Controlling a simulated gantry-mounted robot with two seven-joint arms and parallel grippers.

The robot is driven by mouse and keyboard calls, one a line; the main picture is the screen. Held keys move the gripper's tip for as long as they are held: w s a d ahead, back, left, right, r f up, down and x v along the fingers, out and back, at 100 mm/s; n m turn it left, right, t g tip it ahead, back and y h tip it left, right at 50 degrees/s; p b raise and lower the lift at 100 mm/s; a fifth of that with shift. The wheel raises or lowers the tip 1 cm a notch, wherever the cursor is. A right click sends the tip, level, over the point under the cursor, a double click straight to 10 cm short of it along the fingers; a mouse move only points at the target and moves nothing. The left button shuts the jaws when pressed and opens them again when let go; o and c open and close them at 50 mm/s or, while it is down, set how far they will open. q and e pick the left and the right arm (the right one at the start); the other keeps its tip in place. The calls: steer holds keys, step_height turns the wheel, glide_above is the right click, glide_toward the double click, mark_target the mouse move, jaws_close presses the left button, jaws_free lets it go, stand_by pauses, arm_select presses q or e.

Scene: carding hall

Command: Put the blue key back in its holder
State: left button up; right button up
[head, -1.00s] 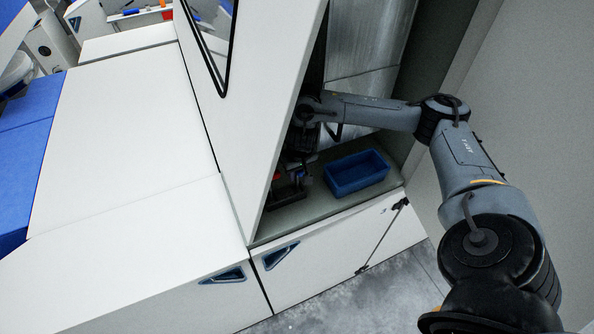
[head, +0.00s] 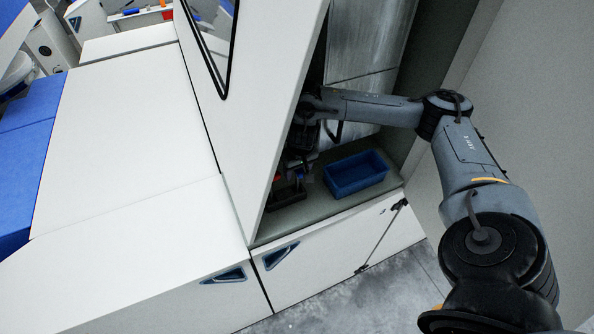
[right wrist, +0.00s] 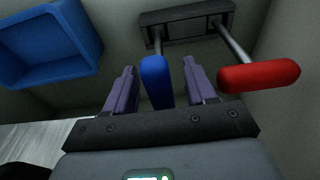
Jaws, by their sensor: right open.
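The blue key (right wrist: 156,80) has a rounded blue handle on a thin metal shaft. In the right wrist view its shaft reaches the dark holder (right wrist: 188,27), and it looks to be in it. The red key (right wrist: 258,76) stands from the same holder, to the right. My right gripper (right wrist: 162,82) is open, its two fingers on either side of the blue handle, with a gap visible on each side. In the head view the holder (head: 287,195) is small and dark, and the gripper there is largely hidden in shadow. My left gripper is not in view.
A blue open bin (head: 356,174) stands on the cabinet floor (head: 328,205) right of the holder; it also shows in the wrist view (right wrist: 48,68). A tall white panel (head: 262,90) borders the opening on the left.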

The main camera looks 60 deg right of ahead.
steer(key=r, duration=0.1)
steer(key=r+p, duration=0.2)
steer(key=shift+s+a+r, duration=0.2)
steer(key=shift+s+r, duration=0.05)
steer(key=shift+r, duration=0.05)
